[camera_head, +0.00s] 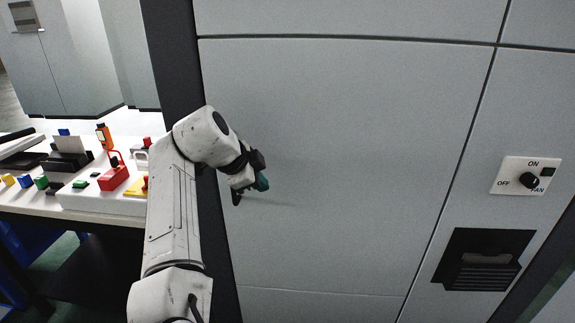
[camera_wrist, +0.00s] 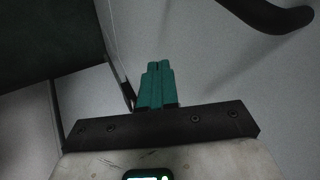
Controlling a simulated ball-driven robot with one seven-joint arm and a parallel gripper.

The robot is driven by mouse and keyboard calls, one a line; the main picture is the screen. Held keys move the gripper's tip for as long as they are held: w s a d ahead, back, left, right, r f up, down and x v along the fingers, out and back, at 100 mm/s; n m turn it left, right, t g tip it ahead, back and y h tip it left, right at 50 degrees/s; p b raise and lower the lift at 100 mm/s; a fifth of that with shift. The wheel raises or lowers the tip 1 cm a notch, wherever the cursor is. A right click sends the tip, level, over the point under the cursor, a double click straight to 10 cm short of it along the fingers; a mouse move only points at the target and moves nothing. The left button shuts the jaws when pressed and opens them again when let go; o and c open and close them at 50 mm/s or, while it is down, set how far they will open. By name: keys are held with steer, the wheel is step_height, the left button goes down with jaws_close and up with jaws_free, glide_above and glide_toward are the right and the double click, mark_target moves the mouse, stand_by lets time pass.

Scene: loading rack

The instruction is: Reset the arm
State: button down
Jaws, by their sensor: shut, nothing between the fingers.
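My arm rises from the lower left of the head view, bends at its elbow, and points toward the grey wall panel (camera_head: 330,150). My gripper (camera_head: 262,182) is at its end, in front of the panel's left part. In the wrist view my gripper's teal fingers (camera_wrist: 157,80) are together with nothing between them. A dark curved bar (camera_wrist: 270,15) shows at the upper right of the wrist view. I cannot tell whether the fingers touch the panel.
A white table (camera_head: 100,213) on the left holds several coloured blocks and a red padlock-like piece (camera_head: 114,178). A dark post (camera_head: 170,60) stands between it and the panel. A fan switch (camera_head: 528,180) and a black recessed slot (camera_head: 483,260) are on the right.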

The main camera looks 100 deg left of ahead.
steer(key=b+v, duration=0.1)
steer(key=v, duration=0.7)
steer(key=shift+s, duration=0.4)
steer(key=shift+r, duration=0.1)
